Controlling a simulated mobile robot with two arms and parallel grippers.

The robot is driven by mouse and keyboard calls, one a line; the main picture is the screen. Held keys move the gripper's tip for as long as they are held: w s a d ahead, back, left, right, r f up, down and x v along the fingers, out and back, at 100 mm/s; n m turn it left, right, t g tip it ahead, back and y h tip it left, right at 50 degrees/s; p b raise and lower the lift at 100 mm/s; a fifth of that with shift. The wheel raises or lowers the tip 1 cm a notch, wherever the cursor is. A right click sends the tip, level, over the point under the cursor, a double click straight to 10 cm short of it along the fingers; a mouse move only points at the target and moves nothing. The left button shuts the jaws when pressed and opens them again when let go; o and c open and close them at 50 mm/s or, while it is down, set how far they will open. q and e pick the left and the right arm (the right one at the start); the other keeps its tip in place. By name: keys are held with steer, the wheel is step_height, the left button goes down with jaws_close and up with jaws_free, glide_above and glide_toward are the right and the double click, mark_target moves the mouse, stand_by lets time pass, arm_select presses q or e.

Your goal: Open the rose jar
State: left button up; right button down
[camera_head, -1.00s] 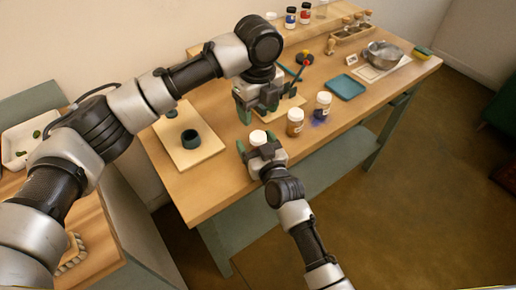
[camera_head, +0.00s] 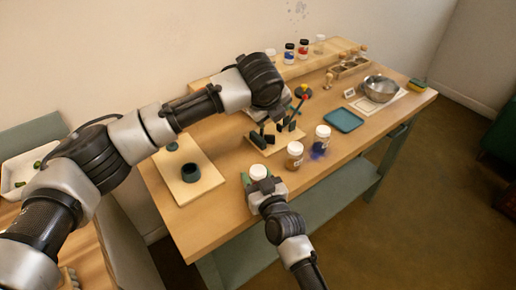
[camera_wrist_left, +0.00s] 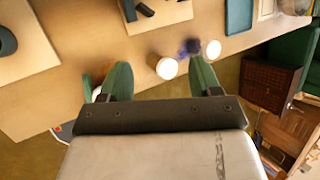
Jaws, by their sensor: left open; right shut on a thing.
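A white-lidded jar (camera_head: 258,171) is at the table's front edge, in my right gripper (camera_head: 258,182). The gripper is shut around its body and hides its contents, so I cannot tell its colour. The lid is on. In the left wrist view, a pale lid (camera_wrist_left: 97,93) shows partly behind a green finger. My left gripper (camera_wrist_left: 160,68) is open, with nothing held between its fingers; in the head view its fingers are not clear. A brown jar (camera_head: 295,152) and a blue jar (camera_head: 323,135), both white-lidded, stand to the right.
A board with dark items (camera_head: 282,143) lies behind the jars. A blue tray (camera_head: 344,121) and a metal bowl (camera_head: 379,89) are to the right. A board with a dark pot (camera_head: 190,172) is on the left. Small jars (camera_head: 303,47) stand on the back shelf.

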arm_select(q)
steer(key=w+d+r+m+t+h, duration=0.4)
steer(key=d+r+m+t+h, duration=0.4)
steer(key=r, duration=0.5)
steer(key=s+d+r+m+g+h, duration=0.1)
steer(key=s+d+m+g+h, duration=0.3)
steer(key=m, duration=0.5)
steer(key=s+d+m+g+h, duration=0.1)
steer(key=s+m+g+h, duration=0.35)
steer(key=m, duration=0.35)
steer(key=m+g+y, duration=0.6)
steer(key=m+y, duration=0.9)
steer(key=y, duration=0.3)
glide_above(258, 170)
steer(key=f, duration=1.6)
steer(key=shift+s+d+f, duration=0.15)
steer(key=shift+d+f, duration=0.2)
steer(key=shift+a+f+y, duration=0.1)
steer(key=shift+a+y, duration=0.15)
steer(key=shift+a, duration=0.05)
steer(key=shift+f, duration=3.9)
